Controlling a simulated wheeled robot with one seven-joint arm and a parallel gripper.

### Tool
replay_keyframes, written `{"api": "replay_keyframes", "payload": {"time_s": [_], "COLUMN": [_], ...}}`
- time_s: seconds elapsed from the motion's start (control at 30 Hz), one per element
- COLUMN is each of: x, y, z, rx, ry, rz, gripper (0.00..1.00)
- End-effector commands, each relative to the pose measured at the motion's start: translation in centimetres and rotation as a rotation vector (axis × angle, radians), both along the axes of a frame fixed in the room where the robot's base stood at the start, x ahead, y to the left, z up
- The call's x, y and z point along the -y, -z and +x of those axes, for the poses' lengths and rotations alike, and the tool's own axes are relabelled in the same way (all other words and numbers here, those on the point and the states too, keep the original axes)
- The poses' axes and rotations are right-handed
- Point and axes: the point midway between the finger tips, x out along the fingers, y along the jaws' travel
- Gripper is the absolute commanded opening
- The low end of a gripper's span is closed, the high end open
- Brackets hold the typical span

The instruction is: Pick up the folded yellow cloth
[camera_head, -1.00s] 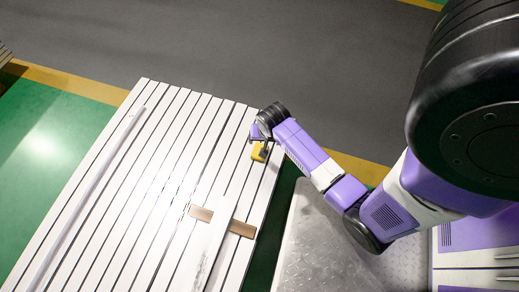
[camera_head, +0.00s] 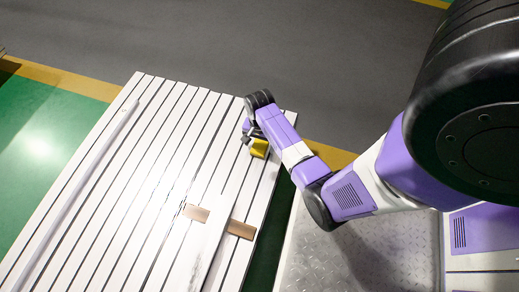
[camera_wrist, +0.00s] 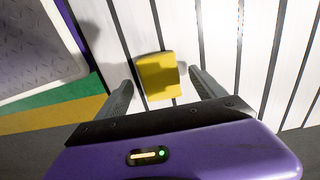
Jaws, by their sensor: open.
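The folded yellow cloth (camera_head: 259,148) lies on the white slatted table, near its far right edge, in the head view. In the wrist view the yellow cloth (camera_wrist: 158,76) shows as a small block between and just beyond my two fingers. My gripper (camera_wrist: 160,88) is open, with one finger on each side of the cloth and a gap on both sides. In the head view my gripper (camera_head: 248,139) is beside the cloth and partly hidden by my arm. I cannot tell how high the fingertips are above the table.
The white slatted table (camera_head: 150,130) has dark grooves. A long white profile (camera_head: 75,190) lies along its left side. A brown strip (camera_head: 240,229) lies under another white bar (camera_head: 211,235) nearer the front. A metal checkered plate (camera_head: 330,258) is to the right.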

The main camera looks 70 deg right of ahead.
Motion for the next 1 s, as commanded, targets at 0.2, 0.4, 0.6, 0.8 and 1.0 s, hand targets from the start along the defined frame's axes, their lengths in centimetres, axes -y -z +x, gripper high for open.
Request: {"api": "replay_keyframes", "payload": {"time_s": [0.2,0.4,0.6,0.8,1.0], "x": [0.02,0.03,0.02,0.03,0.05], "y": [1.35,1.28,1.28,1.27,0.79], "z": [0.02,0.01,0.0,0.0,0.01], "rx": [0.0,0.001,0.0,0.001,0.001], "ry": [-0.001,-0.001,-0.001,-0.001,-0.001], "rz": [-0.001,-0.001,-0.001,-0.001,-0.001], "gripper": [0.8,0.64,0.25,0.14,0.14]}}
